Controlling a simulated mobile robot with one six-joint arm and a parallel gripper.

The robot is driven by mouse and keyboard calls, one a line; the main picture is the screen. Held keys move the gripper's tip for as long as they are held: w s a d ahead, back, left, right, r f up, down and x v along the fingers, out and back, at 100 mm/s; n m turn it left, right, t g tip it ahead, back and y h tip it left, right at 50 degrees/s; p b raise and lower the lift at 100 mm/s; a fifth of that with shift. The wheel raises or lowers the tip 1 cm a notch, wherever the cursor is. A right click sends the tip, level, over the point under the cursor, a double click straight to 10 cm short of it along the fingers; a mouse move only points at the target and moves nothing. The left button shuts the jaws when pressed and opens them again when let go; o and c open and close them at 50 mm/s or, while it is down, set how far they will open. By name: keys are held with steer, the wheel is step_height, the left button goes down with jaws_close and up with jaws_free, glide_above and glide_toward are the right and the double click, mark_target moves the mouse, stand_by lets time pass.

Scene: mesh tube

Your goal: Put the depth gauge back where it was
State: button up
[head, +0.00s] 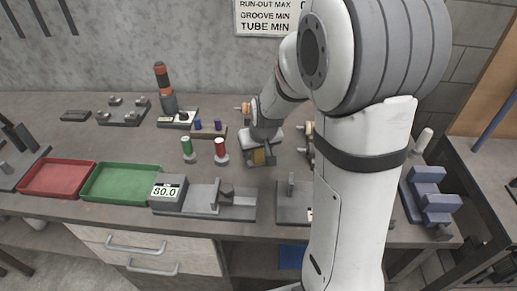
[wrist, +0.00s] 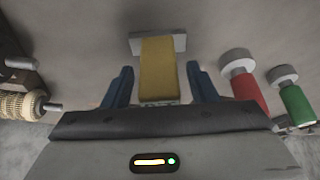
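A yellow block with a wide grey foot, which looks like the depth gauge, is between my fingers in the wrist view (wrist: 158,68). In the head view its yellow part (head: 258,158) shows low at my gripper, by the bench surface. My gripper (wrist: 160,86) has one blue finger on each side of the yellow part, with a narrow gap on both sides. My gripper also shows in the head view (head: 262,150), at the middle of the bench. The foot looks to rest on the bench top.
A red-topped plug (head: 220,149) and a green-topped plug (head: 187,147) stand close left of my gripper. A small rack with blue and purple pins (head: 208,131) is behind them. A device reading 80.0 (head: 167,192), a green tray (head: 120,183) and a red tray (head: 58,178) lie in front.

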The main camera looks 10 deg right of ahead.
steer(key=shift+s+r, duration=0.1)
steer(key=shift+r, duration=0.4)
steer(key=v, duration=1.1)
steer(key=s+g, duration=0.2)
steer(key=s, duration=1.5)
steer(key=shift+s+m, duration=0.2)
steer(key=shift+m, duration=0.2)
steer(key=shift+d, duration=0.1)
